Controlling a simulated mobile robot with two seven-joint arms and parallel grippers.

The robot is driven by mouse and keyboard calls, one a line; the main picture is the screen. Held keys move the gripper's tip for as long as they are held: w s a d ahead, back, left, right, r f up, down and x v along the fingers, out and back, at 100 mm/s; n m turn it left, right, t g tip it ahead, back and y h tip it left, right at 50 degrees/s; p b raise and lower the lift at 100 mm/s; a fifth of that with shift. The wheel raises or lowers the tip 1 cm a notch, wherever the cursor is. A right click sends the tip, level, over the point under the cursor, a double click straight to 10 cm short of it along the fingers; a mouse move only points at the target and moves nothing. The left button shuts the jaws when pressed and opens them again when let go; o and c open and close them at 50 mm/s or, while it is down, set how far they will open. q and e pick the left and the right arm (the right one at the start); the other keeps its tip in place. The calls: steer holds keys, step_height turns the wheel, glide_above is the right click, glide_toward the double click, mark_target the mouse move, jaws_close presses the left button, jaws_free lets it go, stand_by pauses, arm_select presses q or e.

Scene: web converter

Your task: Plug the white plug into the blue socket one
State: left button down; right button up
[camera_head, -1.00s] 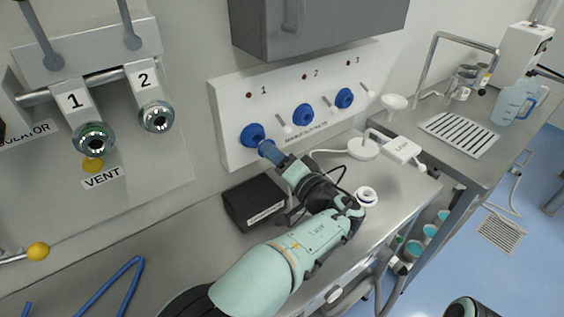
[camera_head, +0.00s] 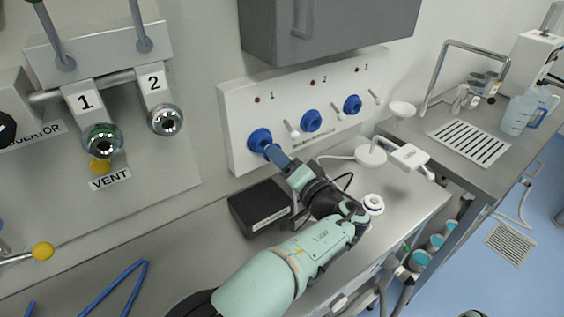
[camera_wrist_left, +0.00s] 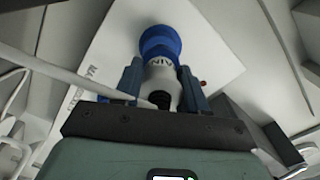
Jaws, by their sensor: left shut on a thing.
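The white panel (camera_head: 235,118) carries a row of three blue sockets. Blue socket one (camera_head: 257,139) is the leftmost, under the number 1; it also shows in the left wrist view (camera_wrist_left: 160,42). My left gripper (camera_head: 276,156) is right in front of it, its fingers pointing at it. In the left wrist view, the gripper (camera_wrist_left: 163,88) is shut on the white plug (camera_wrist_left: 161,74), which is in line with the socket and meets its opening. How deep the plug sits is hidden. In the head view the fingers hide the plug. My right gripper is not in view.
Sockets two (camera_head: 311,121) and three (camera_head: 352,104) are to the right, with small white levers beside the sockets. A black box (camera_head: 260,205) lies on the bench under the arm. A grey cabinet (camera_head: 335,30) hangs above. A white round device (camera_head: 371,155) stands right.

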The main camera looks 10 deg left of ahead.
arm_select(q)
steer(key=shift+b, duration=0.5)
stand_by(1.1)
steer(key=shift+x, duration=1.2)
stand_by(0.4)
steer(key=shift+w+a, duration=0.4)
steer(key=shift+a, duration=0.05)
stand_by(0.7)
steer(key=c, duration=0.5)
jaws_free()
steer(key=b+v, duration=0.1)
steer(key=v, duration=1.2)
steer(key=shift+s+d+r, duration=0.1)
steer(key=shift+s+d, duration=0.05)
